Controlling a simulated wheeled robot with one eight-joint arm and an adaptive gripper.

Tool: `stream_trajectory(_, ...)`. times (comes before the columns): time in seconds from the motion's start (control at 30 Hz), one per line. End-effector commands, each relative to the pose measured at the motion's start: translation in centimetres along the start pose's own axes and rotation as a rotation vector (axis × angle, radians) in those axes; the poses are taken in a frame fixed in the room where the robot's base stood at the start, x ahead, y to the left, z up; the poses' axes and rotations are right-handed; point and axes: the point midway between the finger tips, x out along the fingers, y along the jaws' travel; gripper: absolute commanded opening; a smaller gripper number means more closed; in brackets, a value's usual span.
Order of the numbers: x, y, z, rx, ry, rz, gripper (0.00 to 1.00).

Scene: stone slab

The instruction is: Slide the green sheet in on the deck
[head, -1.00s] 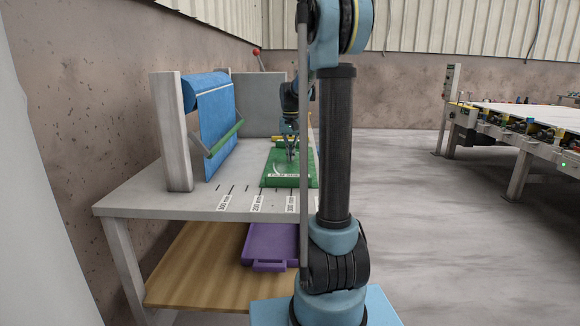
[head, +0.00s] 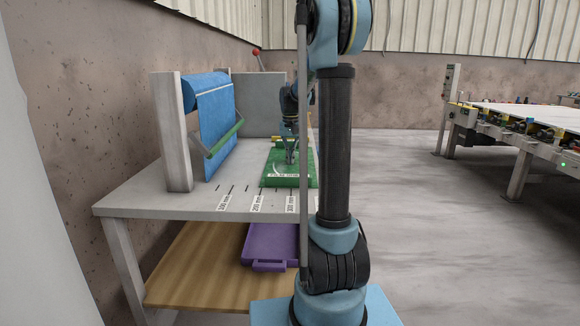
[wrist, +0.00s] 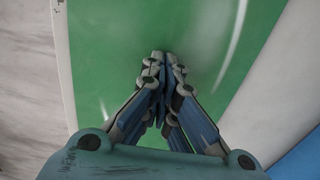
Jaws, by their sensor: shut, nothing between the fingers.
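In the wrist view the sheet (wrist: 110,60) fills the middle, with pale edges on both sides. My gripper (head: 289,160) points down over the sheet. In the wrist view its fingertips (wrist: 164,58) are together with nothing between them, over the green surface. I cannot tell whether the tips touch the sheet. My arm hides the sheet's right side in part.
Length marks (head: 257,203) run along the deck's front. A purple tray (head: 268,245) lies on the lower shelf. A conveyor (head: 520,125) stands at right.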

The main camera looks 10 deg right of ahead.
Motion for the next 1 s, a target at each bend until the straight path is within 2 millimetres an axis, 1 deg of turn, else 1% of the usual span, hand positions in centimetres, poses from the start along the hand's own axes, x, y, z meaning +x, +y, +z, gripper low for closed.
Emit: stream_trajectory(1.0,0.1,-3.3,0.0,-0.001,0.000,-0.001,0.00)
